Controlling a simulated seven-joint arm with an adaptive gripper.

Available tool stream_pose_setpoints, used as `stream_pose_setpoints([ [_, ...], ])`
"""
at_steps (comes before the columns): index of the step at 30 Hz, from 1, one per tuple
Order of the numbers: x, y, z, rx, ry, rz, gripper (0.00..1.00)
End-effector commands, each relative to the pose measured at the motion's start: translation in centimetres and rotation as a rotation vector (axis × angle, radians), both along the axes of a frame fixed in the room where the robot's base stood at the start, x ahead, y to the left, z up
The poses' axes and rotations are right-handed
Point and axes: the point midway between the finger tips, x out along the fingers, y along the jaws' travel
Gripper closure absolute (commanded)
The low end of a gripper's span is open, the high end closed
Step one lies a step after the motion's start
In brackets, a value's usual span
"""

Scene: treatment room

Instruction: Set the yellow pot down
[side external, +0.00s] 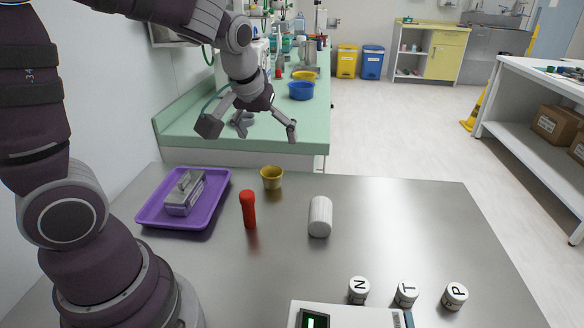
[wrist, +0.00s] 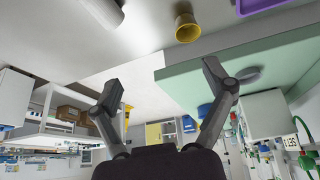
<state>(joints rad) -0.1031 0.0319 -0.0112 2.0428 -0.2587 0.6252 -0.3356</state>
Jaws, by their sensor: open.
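The yellow pot (side external: 271,178) stands upright on the metal table, near its back edge, just right of the purple tray. It also shows at the top of the wrist view (wrist: 187,28).
A purple tray (side external: 150,217) holds a grey metal block. Lettered white jars (side external: 406,295) and a white device (side external: 345,315) are at the front. The right side of the table is clear.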

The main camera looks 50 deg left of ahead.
Motion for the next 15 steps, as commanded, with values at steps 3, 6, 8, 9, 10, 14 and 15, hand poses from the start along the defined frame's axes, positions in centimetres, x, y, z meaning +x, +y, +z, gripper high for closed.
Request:
stream_pose_setpoints([
  [3,-4.3,-3.6,2.5,-0.003,-0.013,-0.247,0.19],
  [6,-7.6,-5.8,3.0,0.008,-0.013,-0.433,0.19],
  [8,-9.1,-6.6,2.9,0.018,-0.012,-0.517,0.19],
  [9,-9.8,-7.0,2.8,0.024,-0.012,-0.558,0.19],
  [10,-10.2,-7.2,2.8,0.027,-0.012,-0.583,0.19],
  [14,-10.9,-7.6,2.6,0.033,-0.010,-0.626,0.19],
  [15,-10.9,-7.6,2.6,0.034,-0.010,-0.627,0.19],
])
